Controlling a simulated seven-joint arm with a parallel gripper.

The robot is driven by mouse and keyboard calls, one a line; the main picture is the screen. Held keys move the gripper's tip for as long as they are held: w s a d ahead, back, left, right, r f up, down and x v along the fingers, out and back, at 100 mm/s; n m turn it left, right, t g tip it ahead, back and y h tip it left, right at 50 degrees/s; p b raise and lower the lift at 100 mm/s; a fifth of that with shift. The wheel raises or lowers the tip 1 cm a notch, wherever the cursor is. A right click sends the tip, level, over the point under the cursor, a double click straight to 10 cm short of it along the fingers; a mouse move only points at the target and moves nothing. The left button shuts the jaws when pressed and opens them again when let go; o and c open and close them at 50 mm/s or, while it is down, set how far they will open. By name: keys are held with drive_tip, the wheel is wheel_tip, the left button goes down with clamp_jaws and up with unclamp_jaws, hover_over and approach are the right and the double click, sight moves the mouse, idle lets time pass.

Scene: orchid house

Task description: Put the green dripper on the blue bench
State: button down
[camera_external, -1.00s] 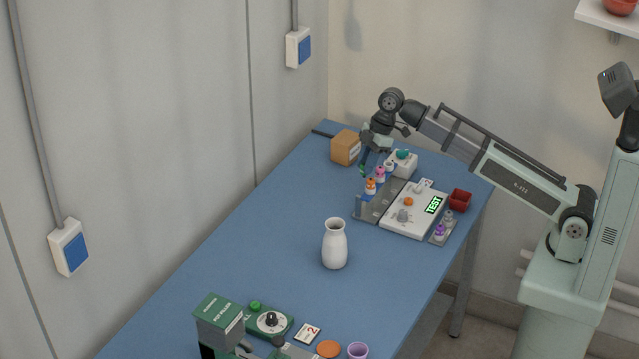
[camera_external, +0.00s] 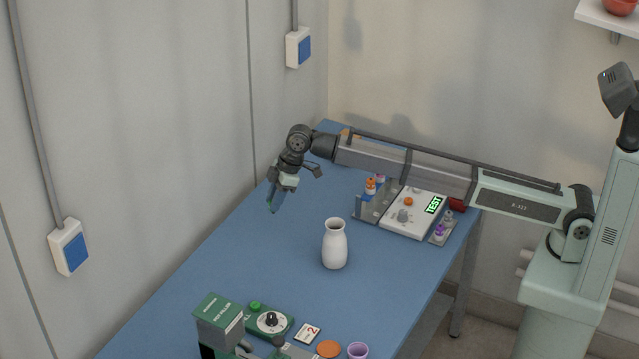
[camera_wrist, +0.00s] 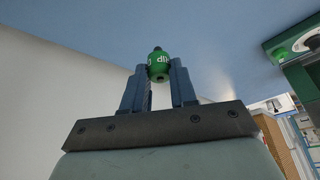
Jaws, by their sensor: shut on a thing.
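My gripper (camera_external: 274,196) hangs above the far left part of the blue bench (camera_external: 225,250), left of the white vase. In the wrist view my gripper (camera_wrist: 160,82) is shut on the green dripper (camera_wrist: 158,62), a small green piece with white lettering between the two blue-grey fingertips. The blue bench (camera_wrist: 215,30) fills the upper part of that view, apart from the dripper as far as I can tell. In the external view the dripper is too small to make out clearly.
A white vase (camera_external: 335,245) stands mid-bench. The white TEST unit (camera_external: 413,212) with several coloured-top bottles is to the right. A green-topped pot filler (camera_external: 219,312) and a green dial unit (camera_external: 269,320) are at the near end. The bench left of the vase is clear.

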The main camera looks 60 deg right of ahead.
drive_tip(key=shift+w+m, duration=0.1)
drive_tip(key=shift+m, duration=0.2)
drive_tip(key=shift+f, duration=4.95)
drive_tip(key=shift+f, duration=0.1)
drive_tip(key=c, duration=0.9)
unclamp_jaws()
drive_tip(key=v, duration=1.2)
drive_tip(key=shift+s, duration=0.2)
drive_tip(key=shift+a, duration=0.15)
